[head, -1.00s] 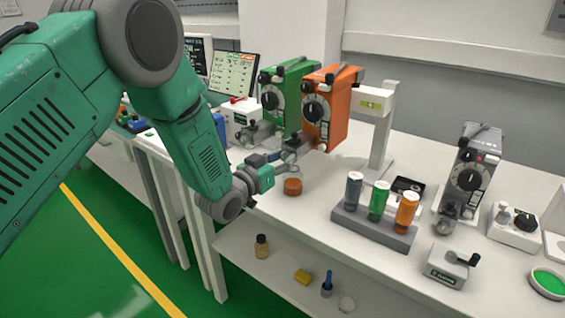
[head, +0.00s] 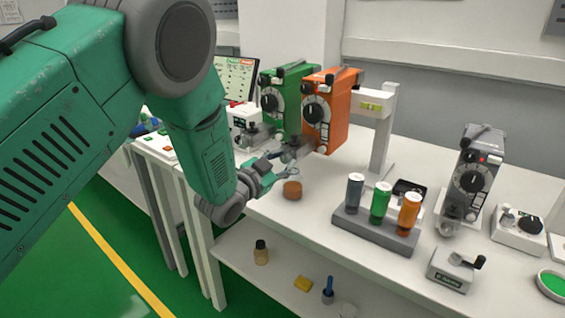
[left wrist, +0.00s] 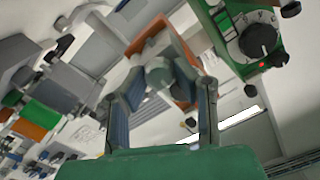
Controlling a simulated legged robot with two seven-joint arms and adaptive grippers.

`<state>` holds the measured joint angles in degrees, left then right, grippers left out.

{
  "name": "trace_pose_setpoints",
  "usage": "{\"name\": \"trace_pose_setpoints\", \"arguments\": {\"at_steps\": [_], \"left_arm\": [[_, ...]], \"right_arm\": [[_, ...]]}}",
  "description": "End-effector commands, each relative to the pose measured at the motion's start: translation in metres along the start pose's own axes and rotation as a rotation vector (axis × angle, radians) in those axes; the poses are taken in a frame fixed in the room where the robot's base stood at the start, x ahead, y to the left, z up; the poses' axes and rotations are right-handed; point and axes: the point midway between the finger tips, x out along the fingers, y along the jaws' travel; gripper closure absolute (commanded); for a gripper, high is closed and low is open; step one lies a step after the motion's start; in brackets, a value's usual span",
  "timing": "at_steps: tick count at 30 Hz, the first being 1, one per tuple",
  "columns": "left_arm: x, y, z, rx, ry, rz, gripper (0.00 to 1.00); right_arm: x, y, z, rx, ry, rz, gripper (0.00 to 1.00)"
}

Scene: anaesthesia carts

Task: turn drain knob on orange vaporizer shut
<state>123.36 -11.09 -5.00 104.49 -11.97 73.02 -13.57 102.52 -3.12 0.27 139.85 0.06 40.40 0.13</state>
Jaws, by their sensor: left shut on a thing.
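The orange vaporizer (head: 329,128) hangs beside the green vaporizer (head: 287,82) at the back of the bench. Its grey drain part (head: 291,148) sticks out low at the front. My left gripper (head: 281,160) reaches it from the front left. In the left wrist view, the gripper (left wrist: 165,82) has its two fingers closed around the grey drain knob (left wrist: 160,70), with the orange body (left wrist: 178,50) behind it. The fingers hide part of the knob, and I cannot tell its turned position. My right gripper is out of view.
An orange-brown cap (head: 292,190) lies on the bench just below the gripper. A rack (head: 375,233) with several coloured bottles stands to the right, and a grey vaporizer (head: 471,172) farther right. A white post (head: 383,140) stands behind the rack.

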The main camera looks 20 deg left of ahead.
Motion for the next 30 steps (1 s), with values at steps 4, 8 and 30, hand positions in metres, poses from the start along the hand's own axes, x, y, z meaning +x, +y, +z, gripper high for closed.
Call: {"name": "trace_pose_setpoints", "arguments": {"at_steps": [4,8,30], "left_arm": [[0.001,-0.001,-0.002,0.003,0.005,-0.001,1.0],[0.001,-0.001,-0.003,0.003,0.006,-0.002,1.0],[-0.04,0.0,0.0,0.001,-0.002,-0.001,0.55]], "right_arm": [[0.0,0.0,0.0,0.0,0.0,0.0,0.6],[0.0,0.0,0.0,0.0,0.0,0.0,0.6],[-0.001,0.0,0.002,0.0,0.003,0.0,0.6]]}}
